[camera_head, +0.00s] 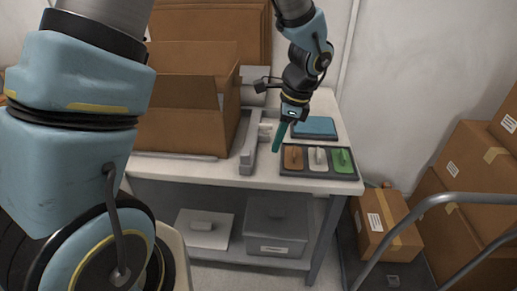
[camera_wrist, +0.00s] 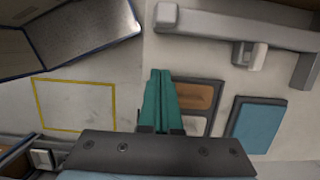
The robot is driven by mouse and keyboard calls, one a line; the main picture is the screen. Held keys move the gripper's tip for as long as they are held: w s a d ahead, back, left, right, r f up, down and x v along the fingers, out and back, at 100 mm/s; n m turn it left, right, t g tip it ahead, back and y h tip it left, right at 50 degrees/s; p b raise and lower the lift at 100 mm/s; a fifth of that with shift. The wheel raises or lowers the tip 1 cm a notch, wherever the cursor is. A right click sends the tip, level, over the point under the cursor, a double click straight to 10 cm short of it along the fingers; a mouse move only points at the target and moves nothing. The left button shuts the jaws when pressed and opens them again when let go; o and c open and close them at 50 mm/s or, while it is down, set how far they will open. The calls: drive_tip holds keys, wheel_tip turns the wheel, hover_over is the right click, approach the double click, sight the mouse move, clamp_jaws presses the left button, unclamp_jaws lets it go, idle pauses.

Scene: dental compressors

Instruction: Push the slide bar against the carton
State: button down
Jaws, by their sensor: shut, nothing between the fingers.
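The open brown carton (camera_head: 188,125) stands on the table in the head view. The grey slide bar (camera_head: 248,157) lies along the carton's right side, with a light handle block (camera_head: 265,131) on its right. I cannot tell whether bar and carton touch. In the wrist view the slide bar (camera_wrist: 205,25) crosses the upper right, with its handle block (camera_wrist: 250,55) below it. My gripper (camera_head: 278,139) has teal fingers, shut and empty, pointing down right of the bar and apart from it. The fingers also show in the wrist view (camera_wrist: 160,88).
A dark tray (camera_head: 318,174) with brown, white and green pieces sits at the table's front right, close to my fingers. A blue pad (camera_head: 314,127) lies behind it. Cartons and a cart rail (camera_head: 440,199) are at right.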

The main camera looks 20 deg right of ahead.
drive_tip(key=x, duration=0.3)
drive_tip(key=shift+a+f, duration=0.1)
drive_tip(key=shift+f, duration=0.2)
drive_tip(key=shift+w+a+r+p, duration=0.1)
drive_tip(key=shift+w+a+p, duration=0.15)
drive_tip(key=shift+a+p, duration=0.25)
drive_tip(key=shift+w+a+r+p, duration=0.1)
drive_tip(key=shift+w+a+p, duration=0.2)
drive_tip(key=shift+a, duration=0.4)
drive_tip(key=shift+w+a+f, duration=0.2)
drive_tip(key=shift+w+a, duration=0.1)
drive_tip(key=shift+a, duration=0.25)
drive_tip(key=a, duration=0.1)
drive_tip(key=w+a, duration=0.1)
drive_tip(key=a, duration=0.1)
drive_tip(key=w+a, duration=0.1)
drive_tip(key=shift+a+p, duration=0.25)
drive_tip(key=shift+p, duration=0.05)
